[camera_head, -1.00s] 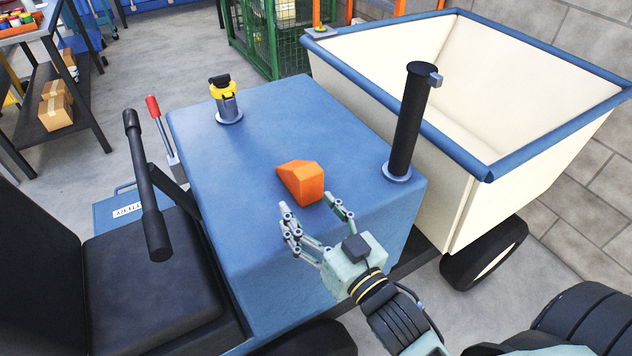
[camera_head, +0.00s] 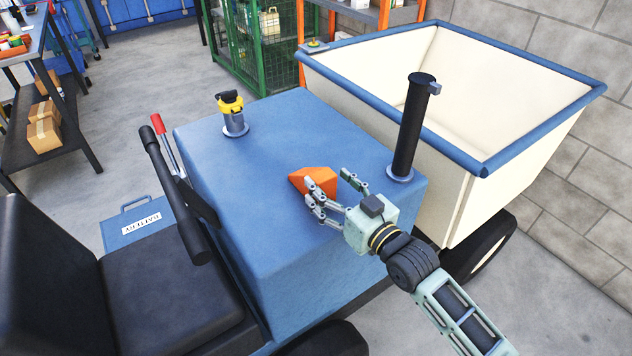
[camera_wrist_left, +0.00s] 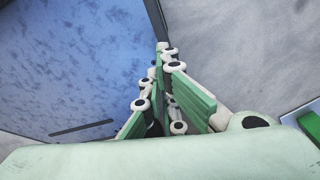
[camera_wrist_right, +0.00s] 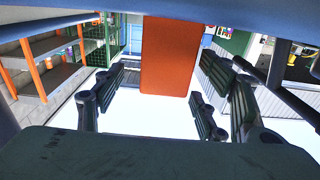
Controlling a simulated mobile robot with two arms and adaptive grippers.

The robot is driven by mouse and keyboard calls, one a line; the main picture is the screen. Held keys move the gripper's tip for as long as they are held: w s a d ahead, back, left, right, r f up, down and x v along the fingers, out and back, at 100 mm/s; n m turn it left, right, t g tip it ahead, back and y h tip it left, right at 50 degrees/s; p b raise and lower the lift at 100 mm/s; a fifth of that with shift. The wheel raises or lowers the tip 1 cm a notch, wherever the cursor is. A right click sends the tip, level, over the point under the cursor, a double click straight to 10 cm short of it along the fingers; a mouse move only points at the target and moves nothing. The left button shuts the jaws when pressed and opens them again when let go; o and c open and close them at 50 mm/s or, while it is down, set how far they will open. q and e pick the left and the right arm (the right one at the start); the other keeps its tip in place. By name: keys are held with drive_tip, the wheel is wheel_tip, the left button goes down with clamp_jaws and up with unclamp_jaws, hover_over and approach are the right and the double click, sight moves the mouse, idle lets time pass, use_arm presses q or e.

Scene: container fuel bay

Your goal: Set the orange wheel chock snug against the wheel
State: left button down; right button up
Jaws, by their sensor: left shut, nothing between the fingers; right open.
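The orange wheel chock (camera_head: 320,178) sits on the blue hood (camera_head: 275,135) of the vehicle. My right gripper (camera_head: 332,187) is open, with its fingers on either side of the chock's near end. In the right wrist view the chock (camera_wrist_right: 170,55) stands between the spread fingers, with gaps on both sides. My left gripper (camera_wrist_left: 165,50) is shut and empty; it shows only in the left wrist view. A dark wheel (camera_head: 487,245) is under the cream cart, partly hidden by my right arm. Another dark wheel (camera_head: 325,342) shows at the bottom edge.
A black post (camera_head: 410,130) stands on the hood right of the chock. A yellow-and-black fitting (camera_head: 232,115) stands at its far left. The cream cart (camera_head: 510,85) with a blue rim is behind. A seat (camera_head: 165,290) and levers (camera_head: 165,150) are left. Floor shows at lower right.

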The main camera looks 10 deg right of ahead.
sight(313, 171)
drive_tip(key=x, duration=0.4)
drive_tip(key=shift+a+f, duration=0.15)
drive_tip(key=shift+a, duration=0.1)
drive_tip(key=shift+s, duration=0.1)
drive_tip(key=shift+c, duration=0.5)
drive_tip(key=c, duration=1.5)
clamp_jaws()
drive_tip(key=shift+r, duration=0.25)
